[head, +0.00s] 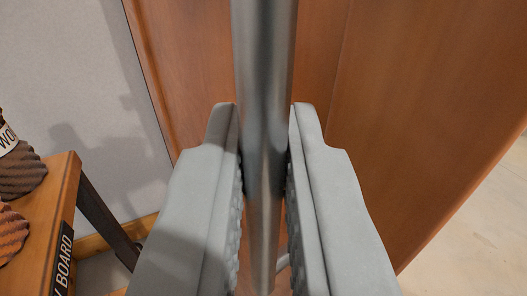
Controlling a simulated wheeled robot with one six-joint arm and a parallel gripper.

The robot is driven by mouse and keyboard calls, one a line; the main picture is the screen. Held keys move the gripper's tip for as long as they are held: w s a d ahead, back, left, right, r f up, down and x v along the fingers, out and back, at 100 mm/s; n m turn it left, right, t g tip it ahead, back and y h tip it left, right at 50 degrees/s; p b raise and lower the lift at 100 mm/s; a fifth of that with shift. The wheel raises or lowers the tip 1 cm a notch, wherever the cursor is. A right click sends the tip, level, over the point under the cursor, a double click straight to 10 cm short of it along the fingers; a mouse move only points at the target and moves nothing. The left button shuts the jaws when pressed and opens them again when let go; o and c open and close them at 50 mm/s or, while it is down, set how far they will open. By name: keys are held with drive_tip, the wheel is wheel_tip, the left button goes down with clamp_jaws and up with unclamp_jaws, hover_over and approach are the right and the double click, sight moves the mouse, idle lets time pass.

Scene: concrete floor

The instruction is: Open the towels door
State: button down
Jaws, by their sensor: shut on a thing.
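A wooden door (410,110) with a reddish-brown grain fills the middle and right of the head view. A vertical round metal handle (265,60) runs down in front of it. My gripper (264,165) is shut on the handle, with one grey finger on each side and their ridged pads against the bar. The ends of the handle are out of view. No label for towels shows on the part of the door in view.
A wooden shelf (42,215) with a dark leg stands at the left, bearing rolled brown textured items (18,172) and a label partly reading "BOARD". A pale wall (80,75) is behind it. Bare light floor (475,235) shows at the lower right.

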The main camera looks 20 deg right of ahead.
drive_tip(key=shift+s+a+r, duration=0.1)
drive_tip(key=shift+a, duration=0.75)
drive_tip(key=shift+s+a+r, duration=0.1)
drive_tip(key=shift+a, duration=0.7)
drive_tip(key=c, duration=1.6)
unclamp_jaws()
drive_tip(key=shift+f, duration=0.1)
drive_tip(key=v, duration=1.7)
drive_tip(key=shift+s+a, duration=0.1)
drive_tip(key=shift+s, duration=0.05)
